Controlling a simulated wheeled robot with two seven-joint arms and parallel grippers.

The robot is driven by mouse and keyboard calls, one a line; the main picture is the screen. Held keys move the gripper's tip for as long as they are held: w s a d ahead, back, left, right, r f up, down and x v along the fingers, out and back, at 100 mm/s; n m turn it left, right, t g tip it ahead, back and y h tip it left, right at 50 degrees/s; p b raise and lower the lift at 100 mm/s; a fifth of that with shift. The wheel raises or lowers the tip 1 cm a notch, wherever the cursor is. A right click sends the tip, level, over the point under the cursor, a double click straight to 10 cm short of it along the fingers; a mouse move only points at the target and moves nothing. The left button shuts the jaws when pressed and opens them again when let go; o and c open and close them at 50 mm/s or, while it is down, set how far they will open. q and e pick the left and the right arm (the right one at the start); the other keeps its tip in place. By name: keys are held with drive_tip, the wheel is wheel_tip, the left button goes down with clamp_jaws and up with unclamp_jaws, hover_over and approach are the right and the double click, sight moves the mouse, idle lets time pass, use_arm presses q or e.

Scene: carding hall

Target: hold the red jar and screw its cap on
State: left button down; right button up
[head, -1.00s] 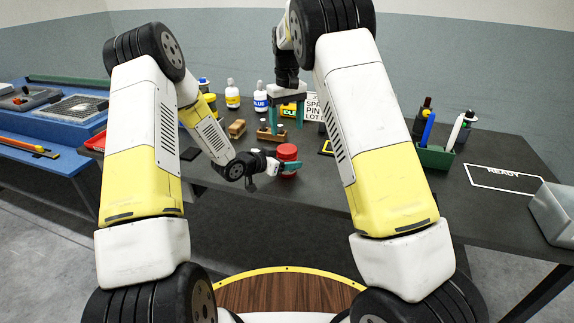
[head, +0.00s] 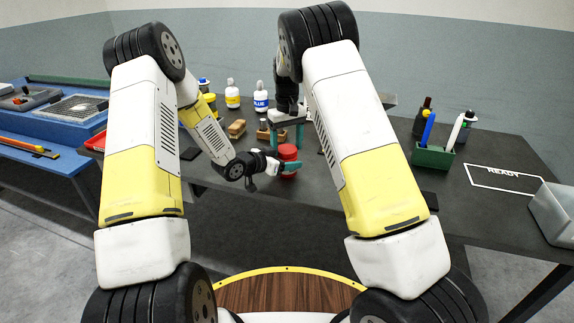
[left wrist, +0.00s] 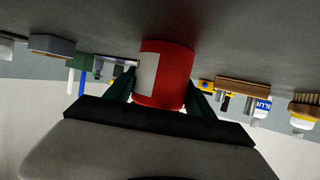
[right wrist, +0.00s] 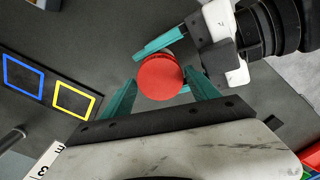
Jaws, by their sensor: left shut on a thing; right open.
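The red jar (head: 287,172) stands upright near the table's front edge; its body with a white label shows in the left wrist view (left wrist: 172,72). My left gripper (head: 290,166) is shut on the jar's body from the side. A round red cap (head: 288,151) sits on top of the jar, and its disc fills the middle of the right wrist view (right wrist: 160,78). I cannot tell how tightly it sits. My right gripper (head: 287,142) points down over the jar, open, with one teal finger on each side of the cap; contact is not clear.
A green pen holder (head: 433,156) and a white READY outline (head: 505,178) are to the right. Blue (right wrist: 22,76) and yellow (right wrist: 75,99) squares mark the table.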

drive_tip(key=shift+f, duration=0.15)
drive_tip(key=shift+c, duration=0.2)
drive_tip(key=c, duration=1.2)
drive_tip(key=o, duration=1.6)
drive_tip(key=shift+a, duration=0.1)
wheel_tip(320, 180, up, 12)
